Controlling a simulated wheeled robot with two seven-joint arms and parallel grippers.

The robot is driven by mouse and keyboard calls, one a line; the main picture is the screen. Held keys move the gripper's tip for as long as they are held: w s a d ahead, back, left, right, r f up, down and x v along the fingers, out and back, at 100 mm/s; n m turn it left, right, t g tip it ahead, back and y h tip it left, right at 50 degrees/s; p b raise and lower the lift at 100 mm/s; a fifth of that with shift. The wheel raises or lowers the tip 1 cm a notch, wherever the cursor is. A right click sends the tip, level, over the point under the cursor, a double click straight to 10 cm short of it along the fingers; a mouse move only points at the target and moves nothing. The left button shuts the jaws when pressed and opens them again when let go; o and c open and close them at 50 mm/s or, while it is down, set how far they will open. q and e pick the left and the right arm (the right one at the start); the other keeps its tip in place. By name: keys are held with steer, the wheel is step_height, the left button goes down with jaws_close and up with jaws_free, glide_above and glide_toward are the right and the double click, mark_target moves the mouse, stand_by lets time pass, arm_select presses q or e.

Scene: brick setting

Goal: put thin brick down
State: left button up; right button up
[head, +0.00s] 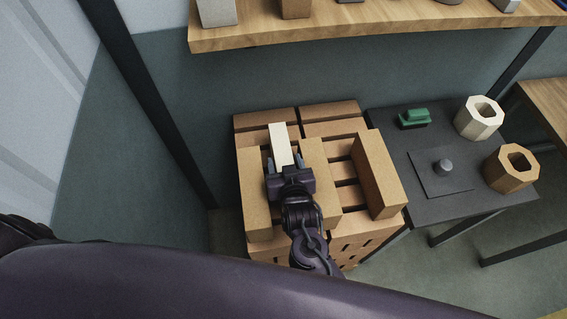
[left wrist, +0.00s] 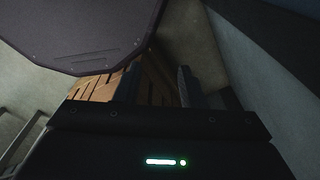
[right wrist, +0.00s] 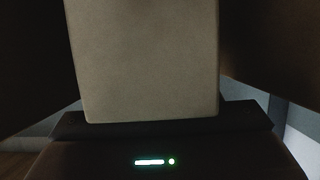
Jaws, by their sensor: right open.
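The thin brick (head: 281,145) is pale cream and lies lengthwise on the brick stack (head: 258,233), between two larger tan bricks. My right gripper (head: 285,163) is open at its near end, with a finger on either side. In the right wrist view the thin brick (right wrist: 145,60) fills the middle, close to the palm; whether the fingers touch it cannot be told. My left gripper (left wrist: 158,85) shows only in its wrist view, with its fingers apart and nothing seen between them.
Tan bricks lie left (head: 256,205), middle (head: 322,180) and right (head: 379,172) on the stack. A dark table (head: 400,150) at right holds a green object (head: 413,118), a grey knob (head: 443,167) and two hollow octagonal pieces. A wooden shelf (head: 380,28) overhangs behind; a dark post (head: 150,100) stands left.

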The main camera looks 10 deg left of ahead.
steer(key=shift+w+a+f, duration=0.1)
steer(key=shift+w, duration=0.1)
jaws_close()
steer(key=shift+r, duration=0.2)
stand_by(0.4)
